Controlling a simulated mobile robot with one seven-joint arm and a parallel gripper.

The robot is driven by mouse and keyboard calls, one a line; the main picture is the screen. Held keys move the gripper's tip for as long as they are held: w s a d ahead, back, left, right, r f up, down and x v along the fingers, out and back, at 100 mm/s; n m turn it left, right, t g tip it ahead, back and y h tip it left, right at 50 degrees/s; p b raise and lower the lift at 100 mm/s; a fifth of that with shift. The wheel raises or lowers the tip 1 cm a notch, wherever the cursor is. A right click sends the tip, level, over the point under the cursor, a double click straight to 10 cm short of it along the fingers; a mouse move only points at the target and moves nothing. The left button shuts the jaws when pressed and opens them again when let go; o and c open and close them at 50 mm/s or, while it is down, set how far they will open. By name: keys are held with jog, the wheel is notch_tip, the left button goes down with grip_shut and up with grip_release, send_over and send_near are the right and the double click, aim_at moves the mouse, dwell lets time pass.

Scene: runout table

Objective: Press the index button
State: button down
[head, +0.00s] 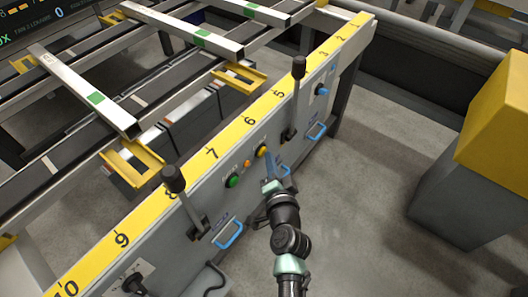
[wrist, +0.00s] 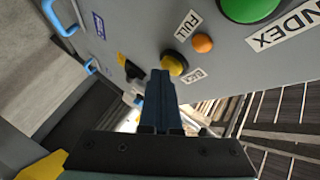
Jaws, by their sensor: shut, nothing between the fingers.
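The index button is the large green button (wrist: 250,6) beside the INDEX label (wrist: 285,28), at the top right of the wrist view and partly cut off. In the head view the green button (head: 233,181) sits on the grey front panel (head: 205,185). My gripper (wrist: 160,73) has its dark blue fingers shut and empty. In the head view my gripper (head: 267,154) points at the panel, right of the green button.
Black levers (head: 174,180) and blue handles (head: 229,235) stick out from the panel. A grey and yellow cabinet (head: 455,195) stands right; open floor (head: 350,220) lies between.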

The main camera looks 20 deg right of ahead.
jog(key=shift+s+d, duration=0.35)
jog(key=shift+s, duration=0.1)
jog(key=s+d+b, duration=0.1)
jog(key=s, duration=0.1)
jog(key=s+d+b, duration=0.1)
jog(key=s+d, duration=0.1)
jog(key=shift+b, duration=0.35)
dwell(0.7)
